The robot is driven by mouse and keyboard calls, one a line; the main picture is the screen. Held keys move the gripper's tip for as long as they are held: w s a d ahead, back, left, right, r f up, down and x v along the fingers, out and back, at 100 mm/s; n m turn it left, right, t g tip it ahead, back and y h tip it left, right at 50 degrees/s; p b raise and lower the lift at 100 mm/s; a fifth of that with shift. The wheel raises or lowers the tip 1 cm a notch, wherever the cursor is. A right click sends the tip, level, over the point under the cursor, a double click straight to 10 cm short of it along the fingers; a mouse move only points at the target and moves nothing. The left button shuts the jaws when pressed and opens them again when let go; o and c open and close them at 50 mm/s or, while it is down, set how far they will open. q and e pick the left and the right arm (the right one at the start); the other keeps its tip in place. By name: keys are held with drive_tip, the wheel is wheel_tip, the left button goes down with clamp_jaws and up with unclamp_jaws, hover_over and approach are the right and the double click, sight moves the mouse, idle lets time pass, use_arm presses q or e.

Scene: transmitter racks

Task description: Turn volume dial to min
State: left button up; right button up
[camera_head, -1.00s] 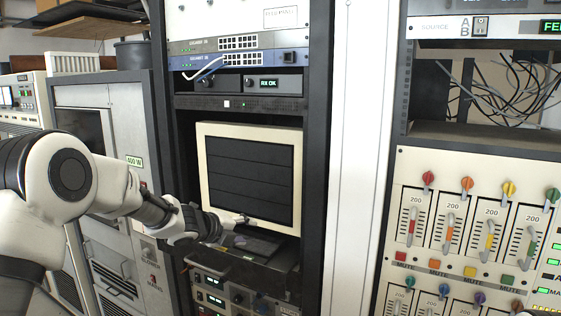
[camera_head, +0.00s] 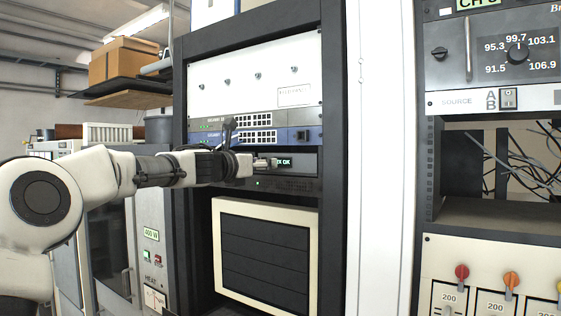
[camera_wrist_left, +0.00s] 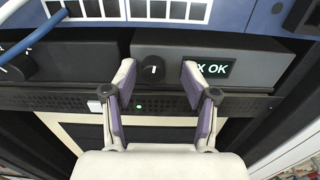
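A small black dial (camera_wrist_left: 152,67) with a white mark on its face sits on the dark unit with the lit "RX OK" display (camera_wrist_left: 213,69). I see no label naming it as volume. My left gripper (camera_wrist_left: 158,78) is open, with its two fingers apart on either side of this dial; I cannot tell if they touch it. In the head view my left gripper (camera_head: 266,163) is at the front of this unit and hides the dial. My right gripper is not in view.
Another black knob (camera_wrist_left: 17,62) is at the left, beside blue and white cables. A blue network panel (camera_head: 262,138) is just above, and a black strip (camera_wrist_left: 232,105) with a white button below. A radio panel (camera_head: 490,55) is at the right.

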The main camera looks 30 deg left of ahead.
use_arm(q)
drive_tip(key=shift+s+a+r, duration=0.2)
drive_tip(key=shift+s+a, duration=0.25)
drive_tip(key=shift+s, duration=0.1)
drive_tip(key=shift+s+a, duration=0.1)
drive_tip(key=shift+a, duration=0.05)
drive_tip(key=shift+c, duration=1.3)
drive_tip(key=c, duration=0.6)
drive_tip(key=shift+d, duration=0.25)
clamp_jaws()
drive_tip(key=shift+a, duration=0.1)
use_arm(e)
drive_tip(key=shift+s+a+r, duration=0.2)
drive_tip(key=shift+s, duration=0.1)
